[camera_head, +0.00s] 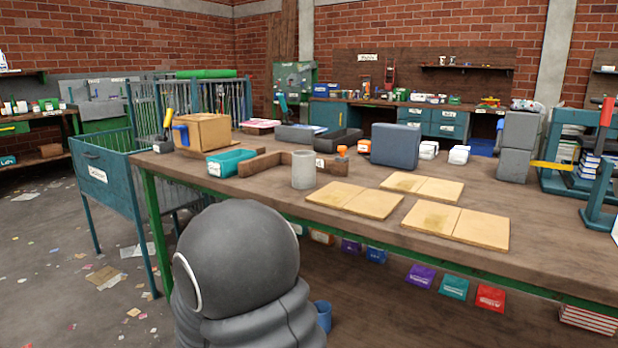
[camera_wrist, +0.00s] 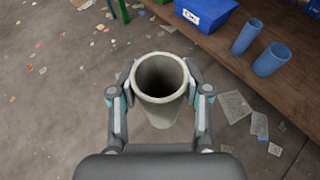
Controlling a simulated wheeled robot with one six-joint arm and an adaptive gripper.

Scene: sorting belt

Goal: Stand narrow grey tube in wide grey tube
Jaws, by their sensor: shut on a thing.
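In the wrist view my gripper (camera_wrist: 160,92) is shut on a hollow grey tube, which I take to be the narrow grey tube (camera_wrist: 159,105). Its open end faces the camera, with a finger pressed on each side. The floor shows below it. In the head view my arm's dark rounded links fill the bottom centre, and neither the gripper nor the held tube is visible. Another grey tube, which I take to be the wide grey tube (camera_head: 303,170), stands upright on the table near its front edge, apart from the gripper.
Wooden boards (camera_head: 376,200) lie right of the standing tube on the table (camera_head: 270,198). An orange-topped stamp (camera_head: 342,152), a brown angled block (camera_head: 262,162) and a teal box (camera_head: 231,162) are close by. Blue tubes (camera_wrist: 271,59) and a blue bin (camera_wrist: 206,12) show in the wrist view.

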